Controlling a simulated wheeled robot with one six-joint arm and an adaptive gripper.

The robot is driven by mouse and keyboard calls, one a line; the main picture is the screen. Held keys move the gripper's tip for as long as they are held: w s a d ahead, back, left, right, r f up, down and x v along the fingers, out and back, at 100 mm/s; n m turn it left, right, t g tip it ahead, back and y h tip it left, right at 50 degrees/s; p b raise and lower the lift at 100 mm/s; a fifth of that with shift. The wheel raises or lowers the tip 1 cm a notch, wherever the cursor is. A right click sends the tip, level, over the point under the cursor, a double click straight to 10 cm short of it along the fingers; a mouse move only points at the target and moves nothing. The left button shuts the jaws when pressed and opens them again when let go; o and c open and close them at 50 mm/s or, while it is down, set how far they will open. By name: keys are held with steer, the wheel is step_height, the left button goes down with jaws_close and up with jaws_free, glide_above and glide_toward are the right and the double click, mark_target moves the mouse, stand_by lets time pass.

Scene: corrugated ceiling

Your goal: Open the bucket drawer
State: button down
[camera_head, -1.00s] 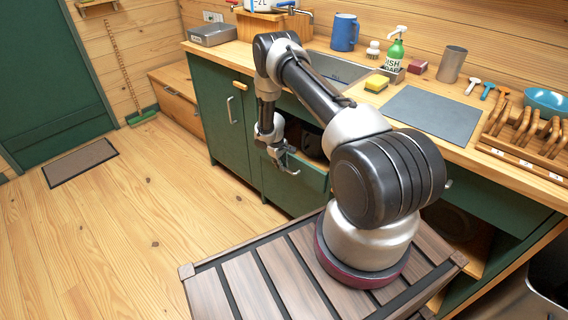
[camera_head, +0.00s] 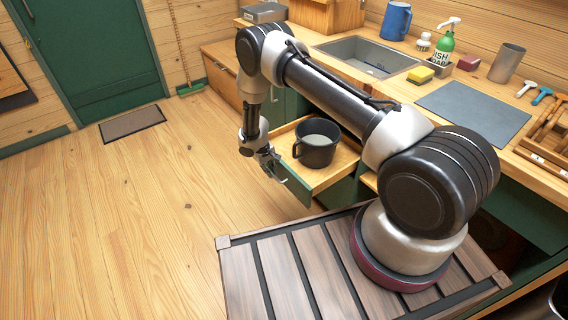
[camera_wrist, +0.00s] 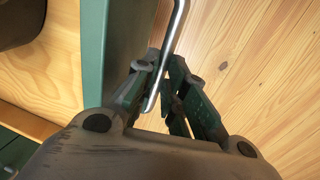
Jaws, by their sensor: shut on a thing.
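The bucket drawer (camera_head: 342,172) stands pulled out from the green cabinet, with a wooden inside and a green front panel (camera_head: 292,183). A black bucket (camera_head: 316,142) with a side handle stands upright in it. My gripper (camera_head: 272,172) is at the drawer's front, on its outer side. In the wrist view my gripper (camera_wrist: 168,95) is shut around the metal bar handle (camera_wrist: 176,35), beside the green front (camera_wrist: 112,50). The dark bucket shows only partly at the top left there. The handle's lower end lies between the fingers.
The counter above holds a sink (camera_head: 368,57), a blue jug (camera_head: 396,20), a soap bottle (camera_head: 444,45) and a grey mat (camera_head: 474,110). The wooden floor (camera_head: 150,220) left of the drawer is clear, apart from a doormat (camera_head: 132,123).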

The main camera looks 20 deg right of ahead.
steer(key=shift+s+a, duration=0.35)
steer(key=shift+a, duration=0.6)
steer(key=shift+s+a, duration=0.3)
steer(key=shift+a, duration=0.6)
steer(key=shift+s+a, duration=0.35)
steer(key=shift+a, duration=0.6)
steer(key=c, duration=1.5)
jaws_free()
steer(key=shift+r, duration=0.1)
steer(key=r, duration=0.4)
steer(key=a+r, duration=0.1)
steer(key=r, duration=0.2)
steer(key=a+r, duration=0.1)
steer(key=r, duration=0.3)
steer(key=shift+s+a+r, duration=0.1)
steer(key=shift+s+r, duration=0.2)
steer(key=shift+s, duration=0.1)
